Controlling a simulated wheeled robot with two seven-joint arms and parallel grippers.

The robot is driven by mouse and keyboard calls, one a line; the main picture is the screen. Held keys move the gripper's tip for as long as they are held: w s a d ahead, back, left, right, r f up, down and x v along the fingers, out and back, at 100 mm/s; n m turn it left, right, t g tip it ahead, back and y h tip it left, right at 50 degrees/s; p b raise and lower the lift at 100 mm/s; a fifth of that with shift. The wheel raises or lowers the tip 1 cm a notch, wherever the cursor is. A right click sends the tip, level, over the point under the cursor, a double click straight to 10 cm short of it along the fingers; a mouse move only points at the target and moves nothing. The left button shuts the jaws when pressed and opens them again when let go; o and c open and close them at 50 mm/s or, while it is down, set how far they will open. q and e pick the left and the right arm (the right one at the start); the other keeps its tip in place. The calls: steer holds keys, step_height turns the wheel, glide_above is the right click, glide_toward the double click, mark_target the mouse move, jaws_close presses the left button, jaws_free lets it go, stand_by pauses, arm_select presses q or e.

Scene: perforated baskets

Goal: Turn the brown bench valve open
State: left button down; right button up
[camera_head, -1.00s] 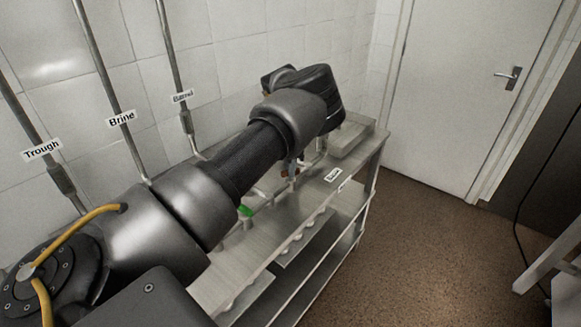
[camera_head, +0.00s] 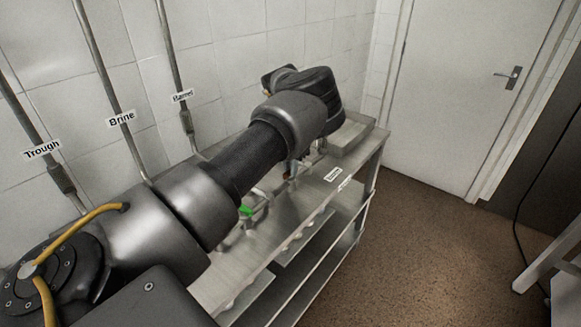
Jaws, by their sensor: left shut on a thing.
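My left arm reaches across the picture from the lower left, over the metal bench (camera_head: 312,208). My left gripper (camera_head: 291,169) is mostly hidden behind my own arm, low at the bench's pipework. It is shut on a small brown piece (camera_head: 286,175), which looks like the brown bench valve's handle. Only a sliver of the brown shows, so the handle's angle cannot be told. My right gripper is not in view.
A green valve handle (camera_head: 246,211) sits on the bench pipe nearer me, beside my forearm. Wall pipes carry labels Trough (camera_head: 42,150), Brine (camera_head: 121,118) and Barrel (camera_head: 182,96). A shallow basin (camera_head: 350,138) is at the bench's far end.

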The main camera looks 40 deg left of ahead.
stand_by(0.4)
arm_select(q)
steer(key=c, duration=1.4)
jaws_free()
steer(key=shift+r, duration=0.1)
steer(key=shift+r, duration=0.35)
step_height(320, 180, up, 10)
steer(key=shift+b, duration=0.85)
